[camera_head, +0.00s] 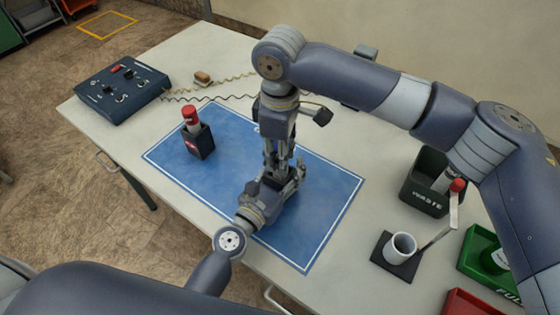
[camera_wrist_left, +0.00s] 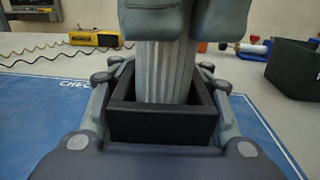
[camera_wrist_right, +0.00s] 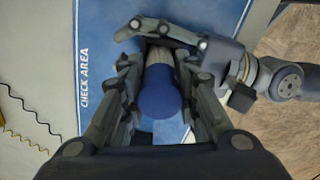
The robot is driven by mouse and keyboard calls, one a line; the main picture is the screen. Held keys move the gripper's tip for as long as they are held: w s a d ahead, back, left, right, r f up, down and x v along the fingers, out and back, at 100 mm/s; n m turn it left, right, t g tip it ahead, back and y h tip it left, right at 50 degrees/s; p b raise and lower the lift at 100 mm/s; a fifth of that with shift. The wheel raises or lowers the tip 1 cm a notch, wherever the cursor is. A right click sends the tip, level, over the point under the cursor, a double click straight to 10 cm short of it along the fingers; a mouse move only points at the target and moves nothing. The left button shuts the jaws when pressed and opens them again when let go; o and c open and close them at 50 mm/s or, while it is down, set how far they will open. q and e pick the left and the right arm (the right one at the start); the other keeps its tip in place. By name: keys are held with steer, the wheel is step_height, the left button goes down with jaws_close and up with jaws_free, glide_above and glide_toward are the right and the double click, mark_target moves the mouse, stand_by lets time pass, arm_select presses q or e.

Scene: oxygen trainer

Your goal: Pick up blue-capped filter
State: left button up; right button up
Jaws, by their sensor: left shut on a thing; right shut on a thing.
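The blue-capped filter shows its blue cap (camera_wrist_right: 160,95) in the right wrist view, between the fingers of my right gripper (camera_wrist_right: 160,62), which is shut on it. In the left wrist view its grey ribbed body (camera_wrist_left: 165,72) stands upright in a black square holder (camera_wrist_left: 165,124). Its lower end is hidden by the holder's front wall. My left gripper (camera_wrist_left: 160,78) is shut around the holder from the sides. In the head view both grippers meet over the blue mat (camera_head: 225,150), right above left, largely hiding filter and holder.
A red-capped filter (camera_head: 190,115) stands in another black holder (camera_head: 201,143) on the mat. A control box (camera_head: 122,90) is at the far left. A waste bin (camera_head: 425,192), a white cup (camera_head: 402,246), a green tray (camera_head: 472,262) and a red tray (camera_head: 462,303) are at right.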

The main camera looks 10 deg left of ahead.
mark_target(274, 186)
step_height(274, 186, up, 15)
steer(key=shift+r, duration=0.1)
arm_select(q)
steer(key=o, duration=1.4)
steer(key=shift+c, duration=0.2)
steer(key=shift+s, duration=0.1)
steer(key=v, duration=1.2)
arm_select(e)
steer(key=shift+s, duration=0.1)
